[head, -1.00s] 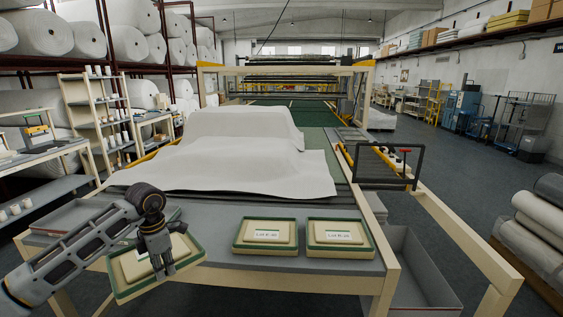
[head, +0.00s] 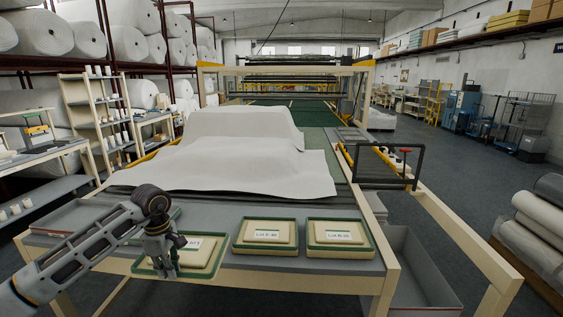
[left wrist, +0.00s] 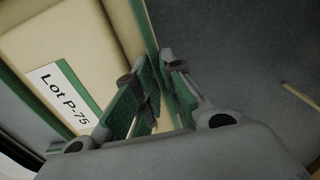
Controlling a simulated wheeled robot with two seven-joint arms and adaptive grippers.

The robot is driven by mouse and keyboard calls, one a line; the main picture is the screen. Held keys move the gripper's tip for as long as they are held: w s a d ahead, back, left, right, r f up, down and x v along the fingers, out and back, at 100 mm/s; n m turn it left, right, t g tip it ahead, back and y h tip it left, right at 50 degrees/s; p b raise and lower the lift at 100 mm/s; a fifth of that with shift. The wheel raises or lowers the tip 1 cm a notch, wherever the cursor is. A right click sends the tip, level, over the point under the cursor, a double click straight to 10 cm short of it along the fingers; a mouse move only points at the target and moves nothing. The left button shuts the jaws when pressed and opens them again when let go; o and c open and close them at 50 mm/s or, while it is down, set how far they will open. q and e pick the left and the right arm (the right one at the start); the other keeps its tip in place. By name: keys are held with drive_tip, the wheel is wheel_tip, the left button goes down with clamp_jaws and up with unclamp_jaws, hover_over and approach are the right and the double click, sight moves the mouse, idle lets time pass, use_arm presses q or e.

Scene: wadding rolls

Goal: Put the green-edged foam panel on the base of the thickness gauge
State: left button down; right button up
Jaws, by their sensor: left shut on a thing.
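The foam panel with a green edge (head: 200,257) is at the front left of the table. It is cream with a raised middle, and its label, partly hidden in the head view, reads "Lot P-75" in the left wrist view (left wrist: 62,98). My left gripper (head: 168,272) is shut on its near left part. In the left wrist view the fingers (left wrist: 152,95) close around the green edge. I cannot tell whether the panel rests on the table or is held just above it. I cannot make out the thickness gauge with certainty. My right gripper is out of view.
Two similar green-edged panels with labels lie to the right, one in the middle (head: 266,249) and one at the right (head: 339,251). White wadding (head: 240,167) covers the table behind. A small stand-like device (head: 38,132) sits on the left bench.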

sight(183, 278)
use_arm(q)
drive_tip(key=m, duration=0.4)
drive_tip(key=shift+w+d+f, duration=0.1)
drive_tip(key=shift+d+f, duration=0.2)
drive_tip(key=shift+d, duration=0.05)
drive_tip(key=m, duration=0.2)
drive_tip(key=d+f+m, duration=0.1)
drive_tip(key=m, duration=0.3)
drive_tip(key=d+f+m, duration=0.1)
drive_tip(key=m, duration=0.1)
drive_tip(key=shift+s+d+f, duration=0.1)
drive_tip(key=shift+s+f, duration=0.1)
drive_tip(key=m, duration=0.1)
drive_tip(key=d+f+m, duration=0.1)
drive_tip(key=shift+s+f+m, duration=0.2)
drive_tip(key=shift+s+m, duration=0.05)
drive_tip(key=shift+m, duration=0.05)
drive_tip(key=s+d+f+m, duration=0.3)
drive_tip(key=s+d+f, duration=0.3)
drive_tip(key=f, duration=0.4)
drive_tip(key=shift+s+d, duration=0.3)
drive_tip(key=shift+s, duration=0.25)
idle(0.7)
